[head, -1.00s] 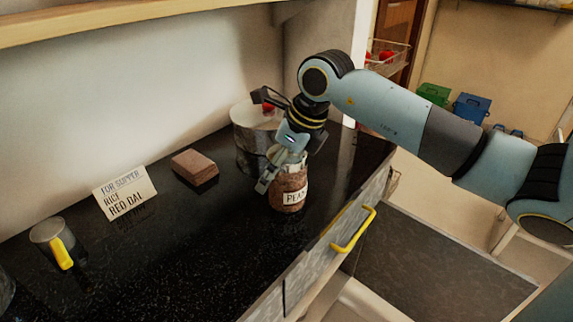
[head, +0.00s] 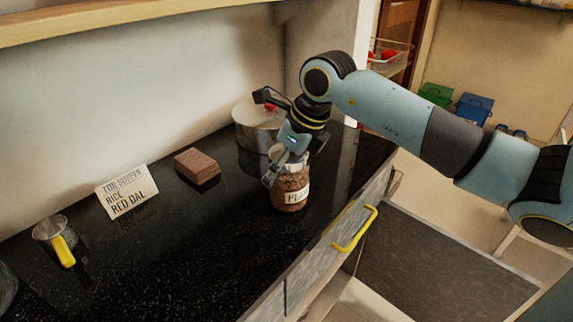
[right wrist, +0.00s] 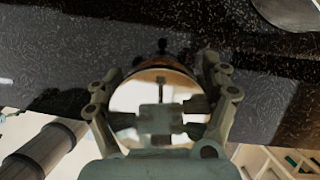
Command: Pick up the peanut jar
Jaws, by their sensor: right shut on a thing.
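The peanut jar (head: 291,190) is a clear jar of brown contents with a white label reading "PEAN...". It stands upright on the black counter near its front edge in the head view. My right gripper (head: 283,170) reaches down over it from above and is shut on it, with fingers at its upper part. In the right wrist view the jar's pale round lid (right wrist: 158,95) lies between the two fingers (right wrist: 160,110). The jar's far side is hidden. My left gripper is not in view.
A metal pot (head: 258,125) stands just behind the jar. A brown block (head: 197,166), a card reading "FOR SUPPER RICE RED DAL" (head: 127,193) and a yellow-handled mug (head: 58,240) stand to the left. A yellow drawer handle (head: 355,229) juts below the front edge.

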